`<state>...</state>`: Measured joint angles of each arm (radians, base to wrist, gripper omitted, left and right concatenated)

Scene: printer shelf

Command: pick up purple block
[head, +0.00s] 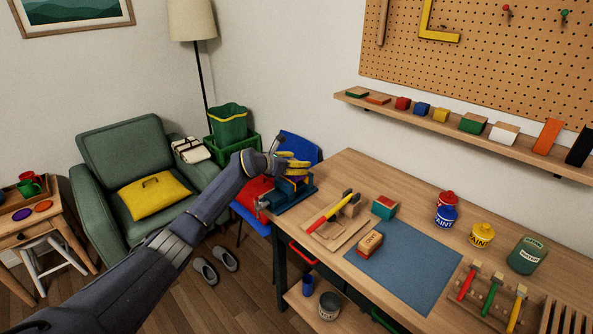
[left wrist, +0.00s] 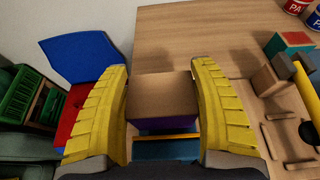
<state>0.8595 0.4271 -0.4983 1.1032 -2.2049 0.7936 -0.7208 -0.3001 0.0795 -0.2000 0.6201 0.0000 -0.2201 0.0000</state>
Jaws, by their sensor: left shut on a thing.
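The purple block has a bare wooden top and purple sides. In the left wrist view the purple block (left wrist: 162,97) sits between the two yellow fingers of my left gripper (left wrist: 163,90), which is shut on it. In the head view my left gripper (head: 293,166) is at the left end of the workbench, over the blue vise (head: 287,197). The block is mostly hidden there by the fingers. I cannot tell whether it still touches the vise. My right gripper is in neither view.
The workbench (head: 455,195) holds a wooden tool tray (head: 325,238), a teal-and-red block (head: 384,207), a sanding block (head: 369,243), a blue mat (head: 402,268) and paint cans (head: 446,214). A wall shelf (head: 450,130) carries several colored blocks. A blue-and-red chair (head: 298,146) stands behind the vise.

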